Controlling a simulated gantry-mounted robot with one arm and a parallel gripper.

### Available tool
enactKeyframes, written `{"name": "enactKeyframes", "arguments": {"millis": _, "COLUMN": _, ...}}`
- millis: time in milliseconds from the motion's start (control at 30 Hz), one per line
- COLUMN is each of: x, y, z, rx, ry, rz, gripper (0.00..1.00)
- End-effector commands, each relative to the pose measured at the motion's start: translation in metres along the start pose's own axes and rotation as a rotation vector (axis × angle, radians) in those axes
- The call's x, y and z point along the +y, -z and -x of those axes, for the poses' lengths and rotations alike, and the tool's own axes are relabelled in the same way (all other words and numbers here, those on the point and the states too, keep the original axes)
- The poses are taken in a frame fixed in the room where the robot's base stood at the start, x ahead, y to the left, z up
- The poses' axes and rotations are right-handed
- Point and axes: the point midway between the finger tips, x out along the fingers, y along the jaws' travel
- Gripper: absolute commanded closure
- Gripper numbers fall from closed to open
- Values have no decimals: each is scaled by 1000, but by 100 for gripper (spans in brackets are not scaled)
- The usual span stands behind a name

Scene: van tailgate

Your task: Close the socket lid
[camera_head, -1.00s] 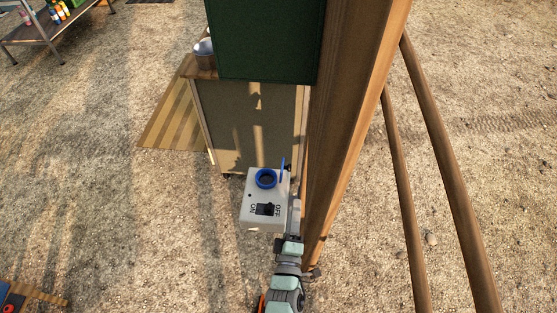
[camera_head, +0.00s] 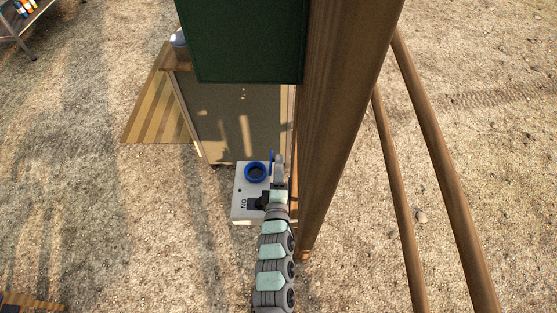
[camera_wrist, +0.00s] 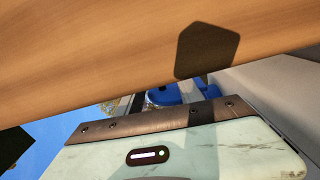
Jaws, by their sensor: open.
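The white socket box (camera_head: 240,195) stands left of the wooden post in the head view. On its upper face is a round blue socket ring (camera_head: 255,173) with a dark opening. The blue lid (camera_head: 271,160) stands up on edge at the ring's right side, so the socket is open. My gripper (camera_head: 279,160) is open, just right of the lid, between it and the post. I cannot tell whether it touches the lid. In the wrist view, blue parts of the socket (camera_wrist: 166,95) show partly behind my gripper's body.
A thick wooden post (camera_head: 340,130) rises close on the right of my gripper. A green panel (camera_head: 245,40) hangs above, and a cabinet (camera_head: 235,115) stands behind the box. A black switch (camera_head: 257,203) marked ON is partly covered by my arm. Ground left of the box is clear.

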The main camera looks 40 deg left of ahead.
Motion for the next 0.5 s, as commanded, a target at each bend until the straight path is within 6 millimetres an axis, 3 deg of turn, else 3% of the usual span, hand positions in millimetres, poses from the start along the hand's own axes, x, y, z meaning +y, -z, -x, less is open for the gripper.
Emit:
{"name": "enactKeyframes", "arguments": {"millis": 200, "x": 0, "y": 1, "z": -23, "rx": 1, "ry": -2, "rz": 0, "gripper": 56}}
{"name": "enactKeyframes", "arguments": {"millis": 500, "x": 1, "y": 0, "z": -29, "rx": 1, "ry": -1, "rz": 0, "gripper": 56}}
